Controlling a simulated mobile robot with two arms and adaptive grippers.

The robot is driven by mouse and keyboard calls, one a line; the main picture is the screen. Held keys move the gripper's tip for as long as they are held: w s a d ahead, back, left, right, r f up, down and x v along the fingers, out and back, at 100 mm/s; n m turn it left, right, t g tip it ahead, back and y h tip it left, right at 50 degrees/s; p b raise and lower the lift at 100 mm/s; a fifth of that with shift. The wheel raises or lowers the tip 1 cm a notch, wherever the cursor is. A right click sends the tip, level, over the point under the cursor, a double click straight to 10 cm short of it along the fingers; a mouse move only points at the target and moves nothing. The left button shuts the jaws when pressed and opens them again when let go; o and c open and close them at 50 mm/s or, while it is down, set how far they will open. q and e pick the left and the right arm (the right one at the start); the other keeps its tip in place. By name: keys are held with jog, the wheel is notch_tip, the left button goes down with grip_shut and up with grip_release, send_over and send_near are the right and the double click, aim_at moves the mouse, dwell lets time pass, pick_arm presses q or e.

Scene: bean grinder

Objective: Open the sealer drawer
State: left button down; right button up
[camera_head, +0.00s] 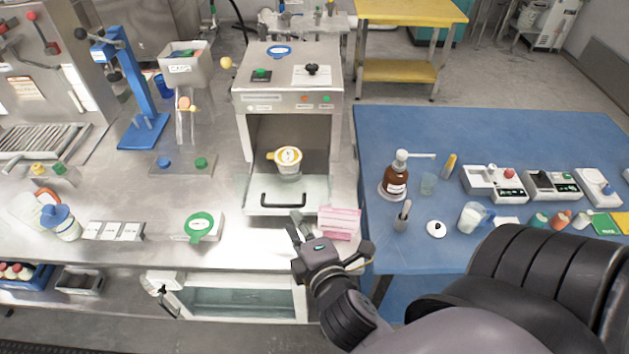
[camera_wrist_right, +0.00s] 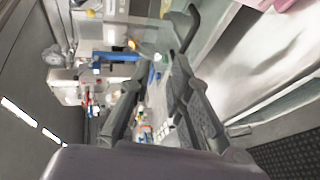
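The sealer (camera_head: 290,105) is a metal box in the middle of the head view. Its drawer (camera_head: 262,188) stands out at the front, and a yellow-and-white cup (camera_head: 288,156) sits in it. The drawer's black handle (camera_head: 283,202) runs across its front edge. My right gripper (camera_head: 312,238) is just in front and right of the handle, apart from it, with its fingers spread and nothing between them. In the right wrist view, the open fingers (camera_wrist_right: 158,70) show, with a dark curved bar, apparently the handle (camera_wrist_right: 182,28), beyond them. My left gripper is not in view.
A pink stack (camera_head: 339,222) lies right of the drawer, close to my right gripper. A green-ringed container (camera_head: 200,227) stands to the left. The blue table (camera_head: 400,120) on the right holds a brown pump bottle (camera_head: 395,180) and several small items.

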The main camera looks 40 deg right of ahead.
jog(key=v, duration=0.8)
jog(key=shift+s+f, duration=0.25)
jog(key=shift+f, duration=0.1)
dwell(0.3)
jog(key=shift+d, duration=0.1)
dwell(0.5)
